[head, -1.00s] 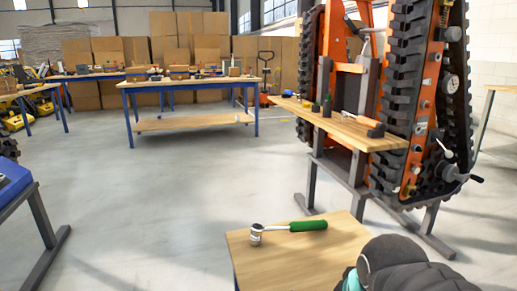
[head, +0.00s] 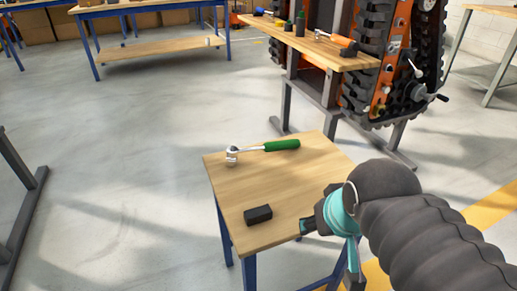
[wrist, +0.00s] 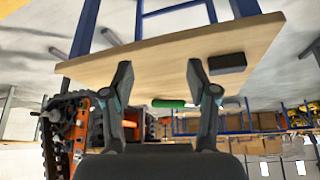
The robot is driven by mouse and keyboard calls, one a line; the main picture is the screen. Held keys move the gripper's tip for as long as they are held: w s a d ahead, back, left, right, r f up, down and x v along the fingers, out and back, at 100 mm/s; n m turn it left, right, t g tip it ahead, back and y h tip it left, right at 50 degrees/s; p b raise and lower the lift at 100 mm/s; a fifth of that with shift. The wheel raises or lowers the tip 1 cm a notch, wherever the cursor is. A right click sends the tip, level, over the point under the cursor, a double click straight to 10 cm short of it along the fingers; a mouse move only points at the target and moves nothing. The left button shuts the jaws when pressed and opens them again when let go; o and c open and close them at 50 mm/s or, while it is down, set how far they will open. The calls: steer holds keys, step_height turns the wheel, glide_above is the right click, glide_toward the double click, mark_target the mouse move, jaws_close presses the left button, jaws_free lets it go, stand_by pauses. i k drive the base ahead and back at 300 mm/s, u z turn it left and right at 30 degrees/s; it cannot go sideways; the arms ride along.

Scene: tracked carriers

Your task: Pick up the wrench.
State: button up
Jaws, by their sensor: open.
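The wrench (head: 263,148) has a green handle and a shiny metal head. It lies flat near the far edge of a small wooden-topped table (head: 280,184) with blue legs. In the wrist view, which looks upside down, the green handle (wrist: 168,103) shows beyond the table edge line, between the fingers; its metal head is not clear there. My gripper (wrist: 160,66) is open and empty, its two fingers spread apart. In the head view my arm and gripper are at the table's right front side, apart from the wrench.
A small black block (head: 258,214) lies on the near part of the same table; it also shows in the wrist view (wrist: 228,62). Behind stand a wooden shelf (head: 315,46) with small items and a tracked carrier (head: 362,95). Open floor lies left of the table.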

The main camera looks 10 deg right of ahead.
mark_target(232, 151)
steer(key=z, duration=1.65)
steer(key=k, duration=1.3)
steer(key=u, duration=1.45)
steer(key=i, duration=0.95)
steer(key=u, duration=0.05)
